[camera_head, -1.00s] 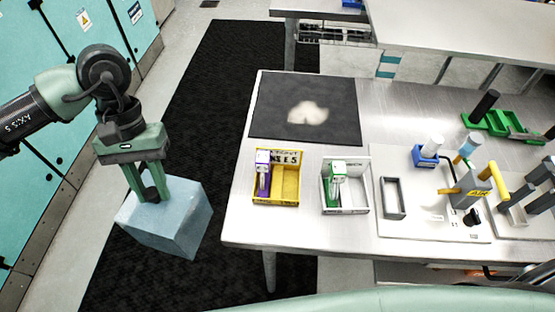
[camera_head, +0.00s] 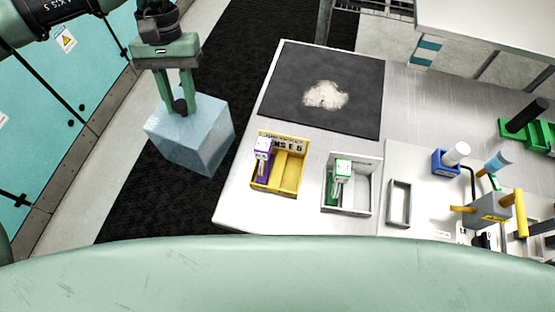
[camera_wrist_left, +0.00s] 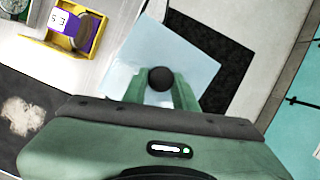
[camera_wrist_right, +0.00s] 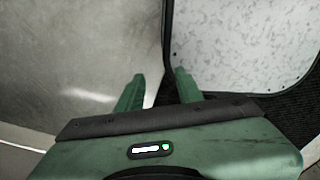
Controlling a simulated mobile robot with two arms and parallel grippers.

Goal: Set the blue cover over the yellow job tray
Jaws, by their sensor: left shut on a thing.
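The blue cover (camera_head: 195,140) is a pale blue box with a dark round knob on top. My left gripper (camera_head: 180,104) is shut on that knob and holds the cover off the left end of the table, above the black floor mat. In the left wrist view the cover (camera_wrist_left: 195,60) hangs between the fingers (camera_wrist_left: 160,88). The yellow job tray (camera_head: 291,172) stands on the table to the right of the cover, apart from it. A purple and white module (camera_head: 263,155) stands in its left compartment; its right compartment looks empty. My right gripper (camera_wrist_right: 158,88) shows only in its wrist view, fingers apart and empty.
A white tray (camera_head: 362,196) with a green module stands right of the yellow tray. A dark mat (camera_head: 350,75) with a pale patch lies behind them. A grey frame (camera_head: 399,203), a blue holder (camera_head: 445,161) and fixtures fill the right side.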

